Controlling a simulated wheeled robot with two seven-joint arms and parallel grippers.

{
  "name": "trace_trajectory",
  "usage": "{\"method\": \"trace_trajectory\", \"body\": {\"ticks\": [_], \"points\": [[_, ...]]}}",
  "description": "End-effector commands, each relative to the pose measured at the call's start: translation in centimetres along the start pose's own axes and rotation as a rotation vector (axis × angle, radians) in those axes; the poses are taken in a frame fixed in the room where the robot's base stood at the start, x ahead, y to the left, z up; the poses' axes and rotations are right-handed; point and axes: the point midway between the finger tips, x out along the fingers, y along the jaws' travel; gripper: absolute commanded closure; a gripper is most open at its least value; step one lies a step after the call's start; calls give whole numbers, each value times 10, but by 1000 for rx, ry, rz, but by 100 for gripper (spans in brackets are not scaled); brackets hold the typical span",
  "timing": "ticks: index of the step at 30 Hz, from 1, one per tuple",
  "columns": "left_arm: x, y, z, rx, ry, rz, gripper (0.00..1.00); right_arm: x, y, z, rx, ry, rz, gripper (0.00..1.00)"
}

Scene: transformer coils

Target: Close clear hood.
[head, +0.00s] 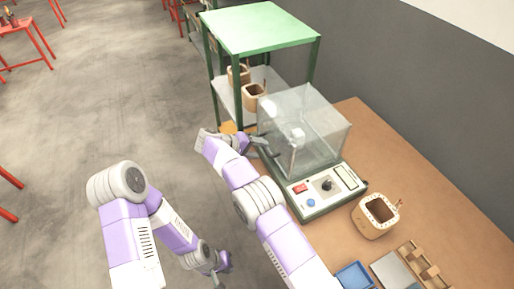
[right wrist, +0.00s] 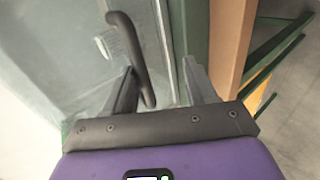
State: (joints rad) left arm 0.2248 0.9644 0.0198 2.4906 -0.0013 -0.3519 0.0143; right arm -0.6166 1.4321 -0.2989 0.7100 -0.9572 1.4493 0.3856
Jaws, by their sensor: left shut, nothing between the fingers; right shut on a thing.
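The clear hood (head: 318,118) is a see-through box over the grey-green machine base (head: 308,203); I cannot tell whether its lower edge sits flush on the base. A light part shows inside it. My right gripper (head: 268,146) is at the hood's left side. My left gripper (head: 222,268) is low over the floor, away from the hood, shut and empty.
The base's front panel has a red switch (head: 301,188), a dark knob and a blue button. A wooden coil block (head: 376,216), a blue tray (head: 355,276) and a wooden rack (head: 425,266) are on the brown table. A green shelf (head: 262,27) stands behind the hood.

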Motion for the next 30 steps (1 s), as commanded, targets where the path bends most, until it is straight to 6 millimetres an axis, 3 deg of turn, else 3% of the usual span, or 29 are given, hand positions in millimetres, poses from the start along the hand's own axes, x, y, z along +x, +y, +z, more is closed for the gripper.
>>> {"method": "trace_trajectory", "body": {"ticks": [1,5,12,18,30], "points": [[0,0,0,0,0,0,100,2,-11,3,-12,-8,-16,60],[0,0,0,0,0,0,100,-4,-10,2,-12,-6,-15,60],[-5,2,0,1,0,0,100,-47,-8,1,-10,5,-9,60],[-8,3,0,-1,0,0,100,-71,-3,1,-4,2,-4,60],[-9,3,0,0,0,0,100,-76,0,1,0,1,-1,60]]}}
